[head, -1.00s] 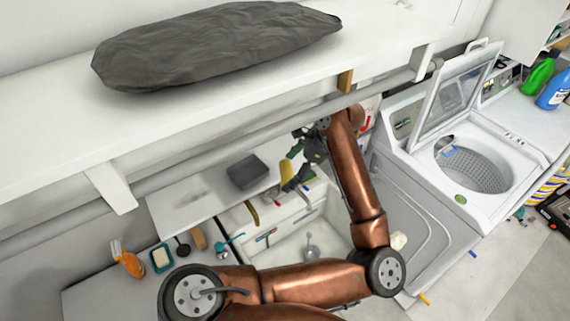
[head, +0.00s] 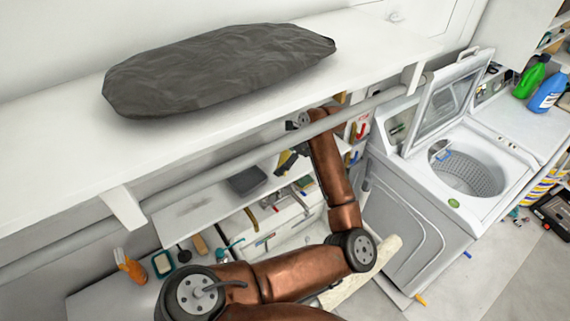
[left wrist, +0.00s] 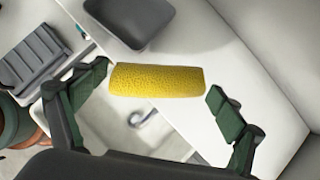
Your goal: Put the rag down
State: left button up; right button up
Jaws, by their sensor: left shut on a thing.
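The yellow textured rag (left wrist: 157,80) lies between the two green-black fingers of my left gripper (left wrist: 157,100) in the left wrist view. The fingers stand wide, with the rag spanning most of the space between them. In the head view my left gripper (head: 298,125) is partly hidden by a pipe under the upper shelf, above the lower white shelf. My right gripper is not in view.
A dark grey tray (head: 247,181) sits on the lower white shelf (head: 190,213). A large grey bundle (head: 220,70) lies on the upper shelf (head: 60,160). The pipe (head: 240,158) runs beneath. An open washing machine (head: 465,175) stands at right. Several tools hang below the lower shelf.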

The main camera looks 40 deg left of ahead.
aim_at(285, 160)
pick_arm(q)
jog(key=f, duration=0.1)
jog(key=w+a+f, duration=0.2)
jog(key=f, duration=0.1)
jog(key=shift+w+p, duration=0.2)
jog(key=shift+p, duration=0.2)
notch_tip(285, 160, down, 3)
jog(key=shift+w+p, duration=0.1)
jog(key=shift+p, duration=0.2)
jog(key=shift+f, duration=0.2)
jog(key=o, duration=0.9)
jog(key=shift+c, duration=0.2)
